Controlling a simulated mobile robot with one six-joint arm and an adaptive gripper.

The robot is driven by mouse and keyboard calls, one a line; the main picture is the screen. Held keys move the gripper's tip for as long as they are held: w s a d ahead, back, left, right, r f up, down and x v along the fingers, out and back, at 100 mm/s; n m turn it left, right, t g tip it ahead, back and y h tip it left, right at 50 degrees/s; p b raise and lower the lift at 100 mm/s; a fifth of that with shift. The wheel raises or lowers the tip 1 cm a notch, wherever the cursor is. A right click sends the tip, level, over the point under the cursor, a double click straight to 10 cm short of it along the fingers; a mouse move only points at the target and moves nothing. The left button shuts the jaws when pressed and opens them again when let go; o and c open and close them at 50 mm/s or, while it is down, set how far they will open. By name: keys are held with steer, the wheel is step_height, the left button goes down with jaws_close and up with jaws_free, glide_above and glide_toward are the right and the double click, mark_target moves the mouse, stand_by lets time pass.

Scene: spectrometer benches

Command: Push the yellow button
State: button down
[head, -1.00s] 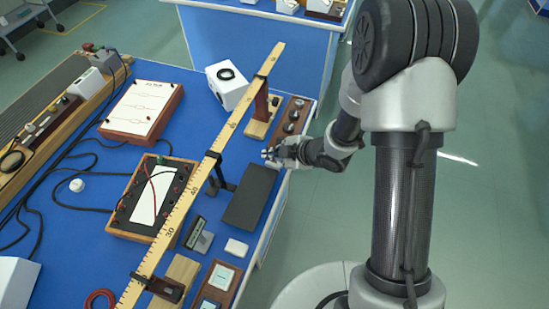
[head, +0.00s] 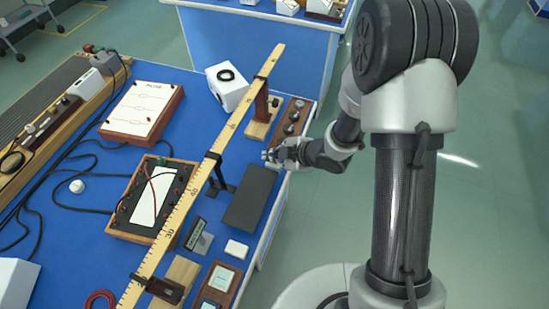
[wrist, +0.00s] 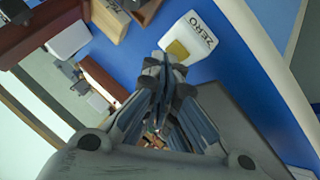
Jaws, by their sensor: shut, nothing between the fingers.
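The yellow button (wrist: 178,50) is a small square patch at the near end of a white box marked ZERO (wrist: 193,34) in the wrist view. My gripper (wrist: 162,62) is shut and empty. Its fingertips appear right beside the button's lower left side. I cannot tell whether they touch it. In the head view my gripper (head: 273,156) is low over the right edge of the blue bench, and the button cannot be made out there.
A dark flat block (head: 249,197) lies just left of and below my gripper in the head view. A long yellow ruler (head: 205,165) on stands runs across the bench (head: 205,97). A wooden strip with dark knobs (head: 291,122) is just beyond my gripper.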

steer(key=shift+r+p, duration=0.35)
steer(key=shift+r, duration=0.2)
step_height(320, 180, up, 5)
steer(key=p, duration=0.4)
stand_by(0.7)
